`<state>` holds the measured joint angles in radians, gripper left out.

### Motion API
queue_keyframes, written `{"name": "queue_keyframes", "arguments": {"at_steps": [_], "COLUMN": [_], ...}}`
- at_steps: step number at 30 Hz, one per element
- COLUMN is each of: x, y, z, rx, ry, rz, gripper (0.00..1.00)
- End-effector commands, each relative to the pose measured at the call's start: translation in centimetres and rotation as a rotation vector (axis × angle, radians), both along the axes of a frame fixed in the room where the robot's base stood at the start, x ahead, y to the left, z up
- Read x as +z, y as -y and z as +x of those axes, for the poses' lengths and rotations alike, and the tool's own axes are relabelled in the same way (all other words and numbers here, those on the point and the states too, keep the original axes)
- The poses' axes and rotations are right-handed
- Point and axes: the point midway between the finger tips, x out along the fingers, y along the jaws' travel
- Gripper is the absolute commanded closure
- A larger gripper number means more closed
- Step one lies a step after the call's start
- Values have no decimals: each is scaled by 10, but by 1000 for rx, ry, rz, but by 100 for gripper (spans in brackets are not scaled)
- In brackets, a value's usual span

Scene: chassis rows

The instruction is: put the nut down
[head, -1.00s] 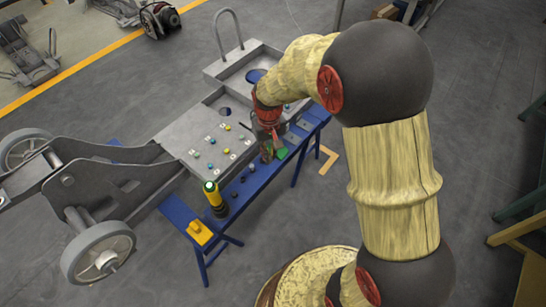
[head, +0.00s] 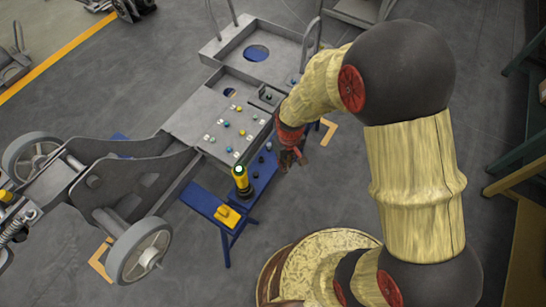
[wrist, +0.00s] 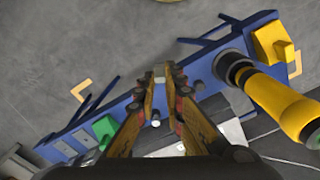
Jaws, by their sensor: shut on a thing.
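My gripper (head: 290,160) hangs at the front edge of the blue bench (head: 262,182) in the head view. In the wrist view its fingers (wrist: 160,76) converge and are shut on a small greyish thing at the tips, which I take to be the nut (wrist: 159,70); it is mostly hidden by the fingers. The nut cannot be made out in the head view. The blue bench top (wrist: 185,92) lies below the fingers in the wrist view. Small dark round pieces (head: 255,174) stand on the bench beside the yellow tool.
A yellow-and-black tool (head: 241,180) stands upright on the bench, near a yellow block (head: 228,215). A green piece (wrist: 104,127) lies on the bench. The grey chassis (head: 190,125), with wheels and coloured studs, is behind the bench. Floor in front is clear.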

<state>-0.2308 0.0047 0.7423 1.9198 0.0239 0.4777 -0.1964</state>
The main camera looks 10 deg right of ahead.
Motion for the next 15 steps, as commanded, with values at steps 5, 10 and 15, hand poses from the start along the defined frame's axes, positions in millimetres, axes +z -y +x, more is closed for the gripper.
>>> {"name": "queue_keyframes", "arguments": {"at_steps": [5,10,15], "x": [-22,-52,-66], "y": [-23,-36,-43], "z": [35,54,65], "rx": [1,-1,-1], "ry": [0,-2,-1], "rz": [0,-1,0], "gripper": [100,100,100]}}
